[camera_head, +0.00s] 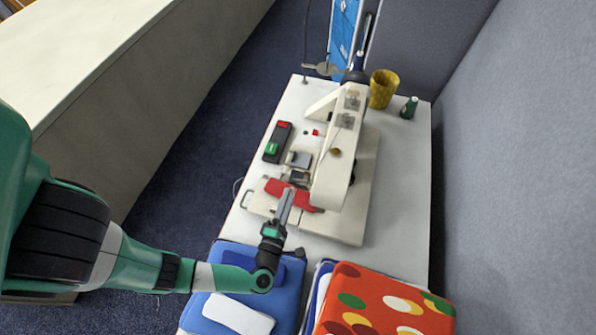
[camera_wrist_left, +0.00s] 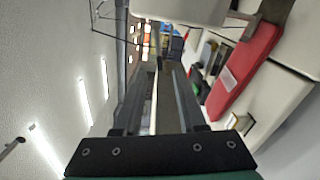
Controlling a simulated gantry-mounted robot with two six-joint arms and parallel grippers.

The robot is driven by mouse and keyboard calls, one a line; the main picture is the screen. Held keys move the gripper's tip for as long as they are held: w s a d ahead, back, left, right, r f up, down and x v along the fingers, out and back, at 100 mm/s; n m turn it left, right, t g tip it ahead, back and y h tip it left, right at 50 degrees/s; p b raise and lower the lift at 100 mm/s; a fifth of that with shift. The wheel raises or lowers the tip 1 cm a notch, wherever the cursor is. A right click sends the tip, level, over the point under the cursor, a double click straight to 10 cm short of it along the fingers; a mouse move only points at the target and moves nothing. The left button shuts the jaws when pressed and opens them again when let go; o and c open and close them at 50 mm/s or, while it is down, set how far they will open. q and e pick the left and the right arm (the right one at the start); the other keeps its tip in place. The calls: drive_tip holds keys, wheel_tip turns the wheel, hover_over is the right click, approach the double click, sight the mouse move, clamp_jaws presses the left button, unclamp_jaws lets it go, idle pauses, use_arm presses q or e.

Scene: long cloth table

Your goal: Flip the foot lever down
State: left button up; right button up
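A white sewing machine (camera_head: 337,165) stands on the table. Its foot lever cannot be clearly picked out in either view; the machine's head and my gripper hide part of the needle area. A red piece (camera_head: 272,187) lies at the front of the machine's bed, and it also shows in the left wrist view (camera_wrist_left: 243,72). My left gripper (camera_head: 288,194) is over this red piece, beside the machine's head; contact cannot be told. A narrow gap shows between its fingers in the left wrist view (camera_wrist_left: 168,66), and nothing is held. My right gripper is not in view.
Folded blue cloth (camera_head: 290,287) and a patterned red cloth (camera_head: 385,305) lie at the near end. A switch box (camera_head: 277,142) with green and red buttons sits left of the machine. A yellow cup (camera_head: 383,88) and a green bottle (camera_head: 409,107) stand behind. The table's right side is clear.

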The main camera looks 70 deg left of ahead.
sight(294, 179)
use_arm(q)
drive_tip(key=x, duration=1)
clamp_jaws()
